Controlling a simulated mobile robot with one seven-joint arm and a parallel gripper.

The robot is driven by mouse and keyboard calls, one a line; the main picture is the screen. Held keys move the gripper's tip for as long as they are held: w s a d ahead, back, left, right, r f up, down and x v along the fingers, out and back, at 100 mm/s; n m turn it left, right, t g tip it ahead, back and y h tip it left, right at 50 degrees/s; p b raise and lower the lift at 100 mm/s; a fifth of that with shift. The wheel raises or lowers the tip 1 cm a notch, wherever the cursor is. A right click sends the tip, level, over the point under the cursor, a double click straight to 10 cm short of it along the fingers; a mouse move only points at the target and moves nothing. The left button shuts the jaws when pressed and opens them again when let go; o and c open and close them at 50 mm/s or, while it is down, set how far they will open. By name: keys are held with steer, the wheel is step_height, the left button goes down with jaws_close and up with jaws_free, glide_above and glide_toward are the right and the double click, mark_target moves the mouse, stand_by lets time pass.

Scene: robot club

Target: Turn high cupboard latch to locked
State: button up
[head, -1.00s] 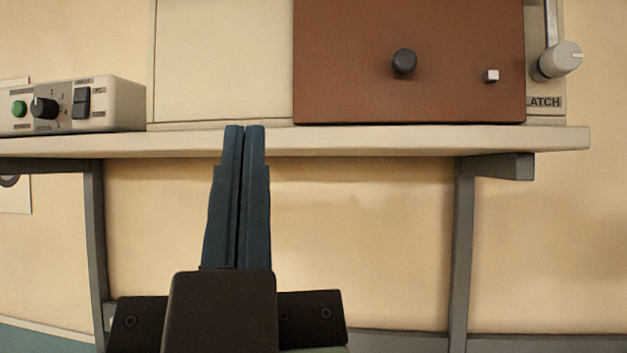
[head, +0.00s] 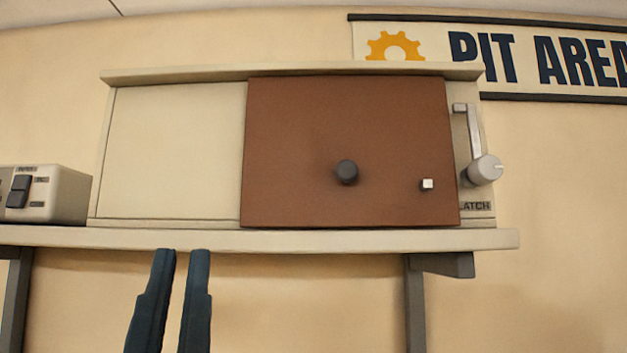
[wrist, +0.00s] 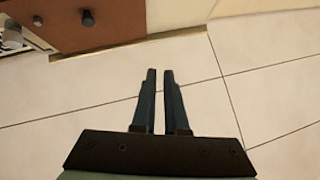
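The high cupboard (head: 165,150) is a cream box on a wall shelf, with a brown sliding door (head: 300,130) over its right part. The door carries a dark round knob (head: 347,172) and a small white square stud (head: 428,184). The latch (head: 484,170) is a light grey knob with a pale index mark, at the cupboard's right edge above a partly hidden label ending "ATCH". A grey bar (head: 474,130) rises beside it. My gripper (head: 182,252) is below the shelf front, left of the latch, its blue fingers slightly apart and empty. The wrist view also shows my gripper (wrist: 159,72) open.
The shelf (head: 300,239) runs under the cupboard on grey brackets (head: 415,310). A control box (head: 45,193) with a black rocker switch stands at the left. A "PIT AREA" banner (head: 500,55) hangs upper right. Wall right of the latch is clear.

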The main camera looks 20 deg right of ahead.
steer(key=o, duration=1)
steer(key=w+d+r+m+g+h+p, duration=0.1)
steer(key=d+h+p, duration=0.1)
steer(key=d, duration=0.3)
steer(key=w+d+r+m+g+h+p, duration=0.1)
steer(key=d+r+h, duration=0.1)
steer(key=d, duration=0.3)
steer(key=w+d+r+m+g+h+p, duration=0.1)
steer(key=d+r+m+h+p, duration=0.1)
steer(key=d, duration=0.3)
steer(key=shift+d+r+p, duration=0.1)
steer(key=shift+p, duration=0.25)
steer(key=shift+c, duration=0.2)
steer(key=m+g+h+p, duration=0.3)
steer(key=g+h+p, duration=0.1)
glide_toward(490, 168)
steer(key=p+x, duration=0.7)
steer(key=x, duration=0.2)
steer(key=shift+w+d+r, duration=0.1)
steer(key=shift+w+r, duration=0.1)
steer(key=shift+r, duration=0.15)
steer(key=shift+w+d+p, duration=0.2)
steer(key=shift+w+p, duration=0.15)
steer(key=shift+w, duration=0.1)
jaws_close()
